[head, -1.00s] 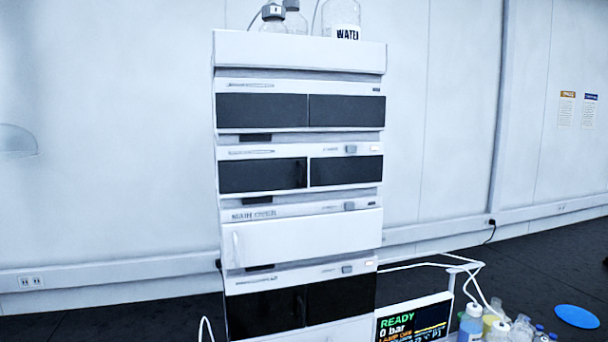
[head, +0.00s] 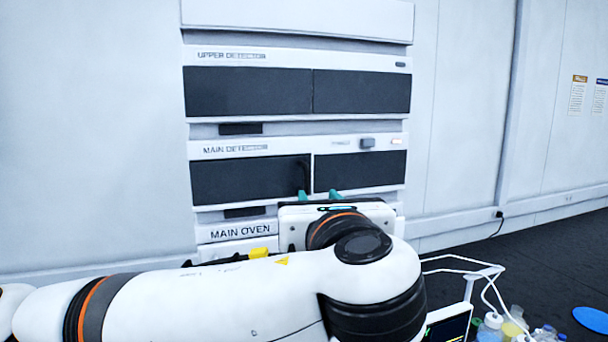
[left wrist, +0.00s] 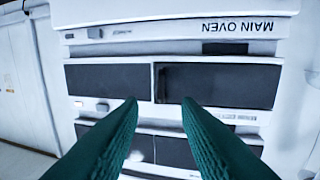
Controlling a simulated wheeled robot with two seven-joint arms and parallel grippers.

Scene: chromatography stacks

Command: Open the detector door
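The main detector (head: 200,150) is a white module with two dark door panels. Its left door (head: 240,182) lies flush and shut, with a dark upright handle (head: 306,175) near its right edge. In the left wrist view, which is upside down, this door (left wrist: 225,86) is on the right and its handle (left wrist: 163,84) lies ahead between the fingers. My left gripper (head: 319,194) has its green fingers apart and empty, pointing at the detector just below the handle. The fingers also show in the wrist view (left wrist: 160,102). Contact cannot be told. My right gripper is out of view.
The upper detector (head: 196,70) sits above and the main oven (head: 212,233) below, partly hidden by my left arm. Bottles (head: 490,328) and a dark screen (head: 447,330) stand low at the right. A white wall lies behind.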

